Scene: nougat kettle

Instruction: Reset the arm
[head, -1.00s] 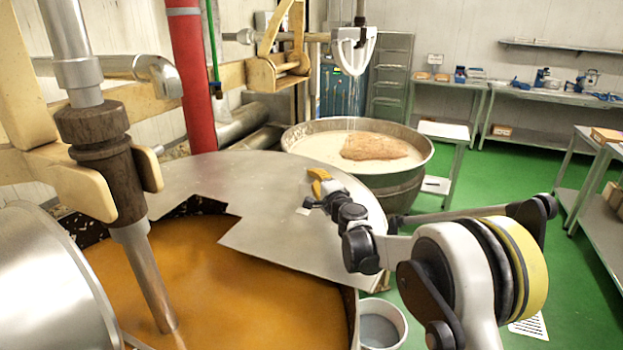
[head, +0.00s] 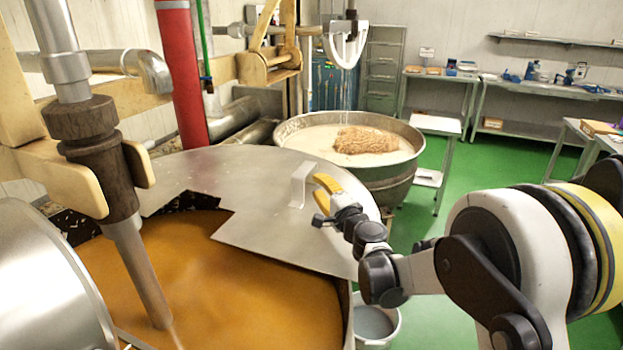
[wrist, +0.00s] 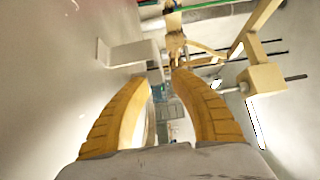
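My gripper (head: 324,184), with yellow fingers, is above the right part of the metal lid (head: 250,235) in the head view. It is just right of the lid's pale upright handle (head: 299,186) and looks apart from it. In the wrist view my gripper (wrist: 167,80) has its two ribbed fingers apart, with nothing between them. The handle (wrist: 122,55) shows there to the left of the fingertips. My arm reaches in from the lower right.
The lid partly covers a kettle of orange-brown mass (head: 230,285). A stirrer shaft (head: 135,255) stands in it at the left. A second kettle (head: 395,180) with a pale filling and a brown lump is behind. A bucket (head: 376,325) stands on the open green floor.

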